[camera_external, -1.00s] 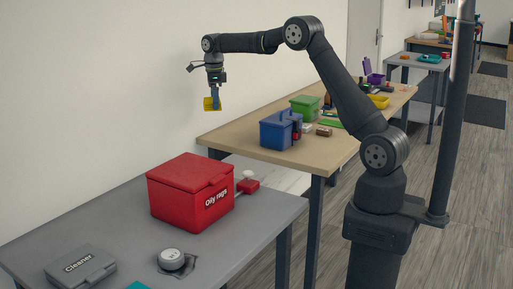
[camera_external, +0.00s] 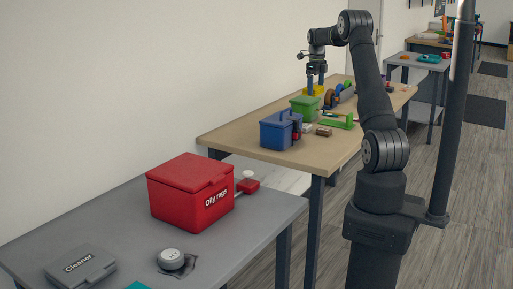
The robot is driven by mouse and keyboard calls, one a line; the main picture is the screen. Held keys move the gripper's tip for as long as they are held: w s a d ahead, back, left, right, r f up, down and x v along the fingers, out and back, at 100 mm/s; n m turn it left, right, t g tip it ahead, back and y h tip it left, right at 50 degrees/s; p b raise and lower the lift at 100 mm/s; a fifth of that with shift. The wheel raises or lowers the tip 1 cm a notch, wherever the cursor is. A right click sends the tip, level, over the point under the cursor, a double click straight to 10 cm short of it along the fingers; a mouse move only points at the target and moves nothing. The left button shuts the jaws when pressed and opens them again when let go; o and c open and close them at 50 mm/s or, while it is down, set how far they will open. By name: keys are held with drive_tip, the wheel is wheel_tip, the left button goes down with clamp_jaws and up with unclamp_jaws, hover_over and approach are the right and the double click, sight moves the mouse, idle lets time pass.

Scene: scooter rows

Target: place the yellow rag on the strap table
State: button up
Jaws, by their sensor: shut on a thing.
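The yellow rag (camera_external: 314,90) is between the fingers of my gripper (camera_external: 316,84), which is shut on it. The fingers point down over the far left part of the wooden table (camera_external: 225,137), behind the green box. The box partly covers the view below the rag, so I cannot tell whether the rag touches the tabletop. No label shows which table is the strap table; the wooden one carries several coloured items, including a green strap-like piece (camera_external: 340,122).
A blue box (camera_external: 280,130) and the green box (camera_external: 305,108) stand on the wooden table. A red "Oily rags" bin (camera_external: 190,193) and a grey "Cleaner" case (camera_external: 80,268) are on the nearer grey table (camera_external: 120,222). Another grey table (camera_external: 412,60) stands farther back.

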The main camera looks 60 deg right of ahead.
drive_tip(key=shift+s+d, duration=0.55)
drive_tip(key=shift+s, duration=0.15)
drive_tip(key=w+a+f, duration=0.1)
drive_tip(key=w+f, duration=0.2)
drive_tip(key=f, duration=0.1)
drive_tip(key=w+a+f, duration=0.2)
drive_tip(key=w+f, duration=0.2)
drive_tip(key=w+a+f, duration=0.1)
drive_tip(key=w+f, duration=0.3)
drive_tip(key=shift+w+a, duration=0.1)
drive_tip(key=shift+a, duration=0.05)
drive_tip(key=shift+f, duration=2)
drive_tip(key=shift+f, duration=0.1)
drive_tip(key=o, duration=0.7)
wheel_tip(320, 180, up, 12)
drive_tip(key=shift+f, duration=3.95)
